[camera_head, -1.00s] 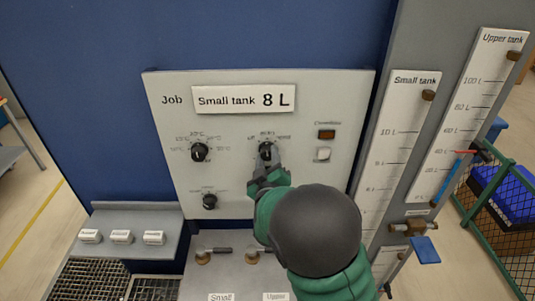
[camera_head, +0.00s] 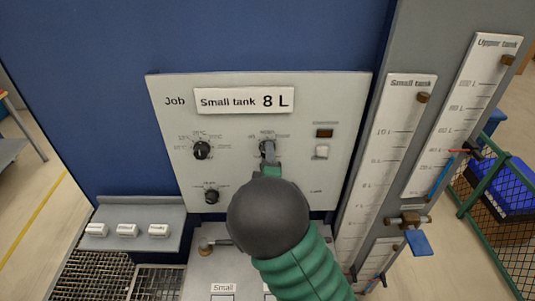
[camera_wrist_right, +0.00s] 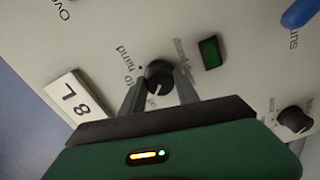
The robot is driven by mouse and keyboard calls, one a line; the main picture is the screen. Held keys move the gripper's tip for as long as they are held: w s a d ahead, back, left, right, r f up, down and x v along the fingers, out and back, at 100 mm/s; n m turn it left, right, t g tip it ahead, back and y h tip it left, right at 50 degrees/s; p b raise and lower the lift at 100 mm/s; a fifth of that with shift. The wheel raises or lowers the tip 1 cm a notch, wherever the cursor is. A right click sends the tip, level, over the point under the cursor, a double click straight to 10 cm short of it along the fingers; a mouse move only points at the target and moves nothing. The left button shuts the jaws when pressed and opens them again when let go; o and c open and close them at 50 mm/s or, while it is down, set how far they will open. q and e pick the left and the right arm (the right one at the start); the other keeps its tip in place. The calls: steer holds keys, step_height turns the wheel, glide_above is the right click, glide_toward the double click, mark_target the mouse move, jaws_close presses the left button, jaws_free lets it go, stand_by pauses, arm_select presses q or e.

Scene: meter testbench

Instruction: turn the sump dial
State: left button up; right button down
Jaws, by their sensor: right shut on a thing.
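A white panel (camera_head: 250,185) carries several dark round dials. My right gripper (camera_head: 270,160) reaches up to the upper right dial (camera_head: 267,147) and is shut on it. In the right wrist view, the two grey fingers (camera_wrist_right: 160,90) stand on either side of this dial (camera_wrist_right: 158,75), and its white pointer mark shows. The small lettering around it is only partly legible, so I cannot confirm from its label that it is the sump dial. My right forearm covers part of the lower panel. My left gripper is out of view.
Other dials sit at upper left (camera_head: 202,150) and below (camera_head: 211,196). A "Small tank 8 L" sign (camera_head: 244,100) is above. An indicator (camera_head: 324,132) and a white button (camera_head: 321,152) lie to the right. Tank scales (camera_head: 385,150) stand further right, and a ledge with white labels (camera_head: 128,212) is at left.

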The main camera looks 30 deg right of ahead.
steer(key=shift+s+a+f, duration=0.1)
steer(key=shift+f, duration=0.35)
steer(key=c, duration=1.1)
jaws_free()
steer(key=shift+o, duration=1)
steer(key=shift+r, duration=0.25)
